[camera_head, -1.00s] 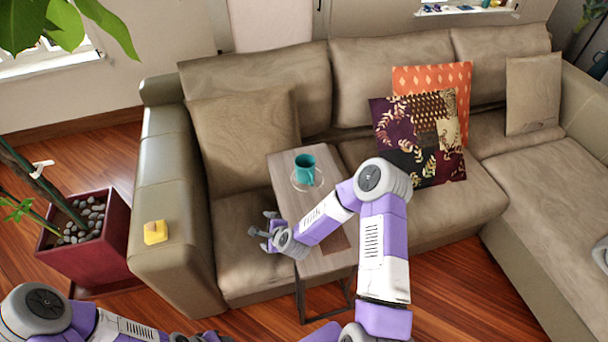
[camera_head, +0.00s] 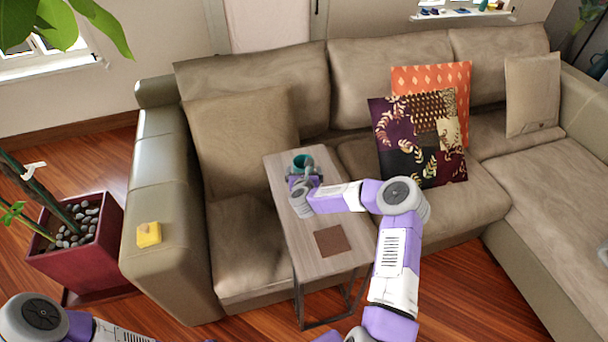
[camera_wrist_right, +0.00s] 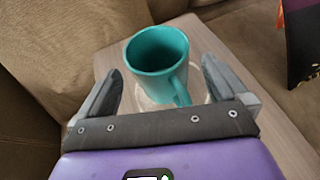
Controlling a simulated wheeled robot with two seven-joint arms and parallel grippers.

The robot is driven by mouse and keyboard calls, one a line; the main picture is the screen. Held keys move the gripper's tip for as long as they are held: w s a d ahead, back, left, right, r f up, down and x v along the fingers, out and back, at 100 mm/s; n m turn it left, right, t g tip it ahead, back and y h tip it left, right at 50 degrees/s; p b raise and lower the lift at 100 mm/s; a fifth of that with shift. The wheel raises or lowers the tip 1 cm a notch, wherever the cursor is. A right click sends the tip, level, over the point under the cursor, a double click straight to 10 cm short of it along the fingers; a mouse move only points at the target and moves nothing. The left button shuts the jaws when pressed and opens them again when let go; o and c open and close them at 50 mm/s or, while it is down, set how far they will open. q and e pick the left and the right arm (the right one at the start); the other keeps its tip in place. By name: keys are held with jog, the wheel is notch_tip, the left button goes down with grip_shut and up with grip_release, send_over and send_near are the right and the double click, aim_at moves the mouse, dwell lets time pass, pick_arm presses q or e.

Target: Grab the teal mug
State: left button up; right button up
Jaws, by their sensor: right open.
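The teal mug (camera_head: 301,163) stands upright on the far end of a narrow wooden side table (camera_head: 290,220). My right gripper (camera_head: 303,177) is at the mug's near side and partly covers it in the head view. In the right wrist view the teal mug (camera_wrist_right: 157,55) appears between and ahead of the two open fingers of the right gripper (camera_wrist_right: 162,88). Its handle points toward the lower right there, near the right finger. A clear round saucer or coaster (camera_wrist_right: 200,92) shows under the mug. My left gripper is not in view; only part of the left arm shows at the bottom left.
The side table stands against a beige sofa (camera_head: 245,245) with patterned cushions (camera_head: 420,140). A brown square coaster (camera_head: 332,240) lies on its near half. A yellow object (camera_head: 148,235) sits on the sofa arm. A red planter (camera_head: 70,260) stands at left.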

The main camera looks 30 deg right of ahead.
jog(key=shift+b+x, duration=0.35)
jog(key=shift+x, duration=1.3)
jog(key=shift+a+f, duration=0.1)
jog(key=shift+a, duration=0.05)
jog(key=c, duration=1.1)
